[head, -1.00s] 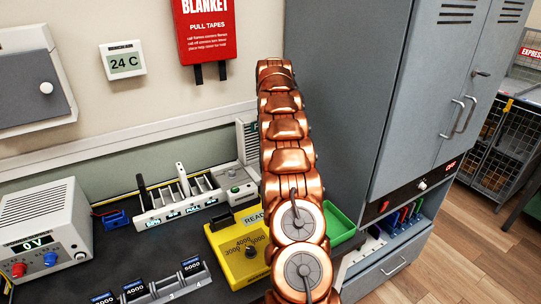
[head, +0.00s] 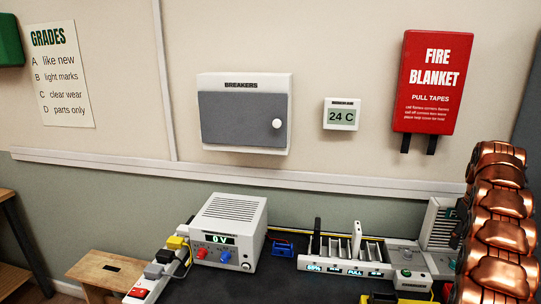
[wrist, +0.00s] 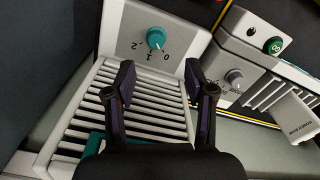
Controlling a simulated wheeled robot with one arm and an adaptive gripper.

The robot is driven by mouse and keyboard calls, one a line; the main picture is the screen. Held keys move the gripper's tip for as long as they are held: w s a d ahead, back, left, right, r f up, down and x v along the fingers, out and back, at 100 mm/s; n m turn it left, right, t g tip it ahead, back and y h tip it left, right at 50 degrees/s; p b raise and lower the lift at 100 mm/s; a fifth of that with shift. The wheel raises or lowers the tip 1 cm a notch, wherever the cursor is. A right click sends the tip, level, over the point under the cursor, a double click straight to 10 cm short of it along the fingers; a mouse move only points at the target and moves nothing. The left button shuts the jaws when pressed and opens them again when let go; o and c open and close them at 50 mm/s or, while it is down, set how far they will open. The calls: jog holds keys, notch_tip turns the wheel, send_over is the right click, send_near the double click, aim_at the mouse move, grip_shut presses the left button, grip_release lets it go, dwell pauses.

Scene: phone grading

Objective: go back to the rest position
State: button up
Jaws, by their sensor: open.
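My gripper (wrist: 160,92) shows in the wrist view with its two dark fingers apart and nothing between them. It is above a light grey slatted box (wrist: 165,115) with a teal knob (wrist: 155,38). The slatted box shows partly beside my arm in the head view (head: 438,225).
A power strip (head: 165,270), a wooden stool (head: 105,268), a breaker box (head: 245,112) and a fire blanket (head: 432,82) are also in view.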

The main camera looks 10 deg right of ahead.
jog(key=s+a+r+p, duration=0.1)
jog(key=s+a+r, duration=0.2)
jog(key=a, duration=0.6)
jog(key=s+a+r+p, duration=0.15)
jog(key=a+r, duration=0.25)
jog(key=a, duration=0.6)
jog(key=s+a+r, duration=0.3)
jog(key=a, duration=0.6)
jog(key=s+a+f, duration=0.1)
jog(key=s+a, duration=0.5)
jog(key=s, duration=0.3)
jog(key=s+a+f+g+p, duration=0.1)
jog(key=s+a+f, duration=0.1)
jog(key=s+a, duration=0.3)
jog(key=s+a+f+m+p, duration=0.1)
jog(key=s+a, duration=0.5)
jog(key=s, duration=0.8)
jog(key=shift+a+f+g, duration=0.25)
jog(key=shift+a+g, duration=0.05)
jog(key=shift+g, duration=0.1)
jog(key=shift+s, duration=0.1)
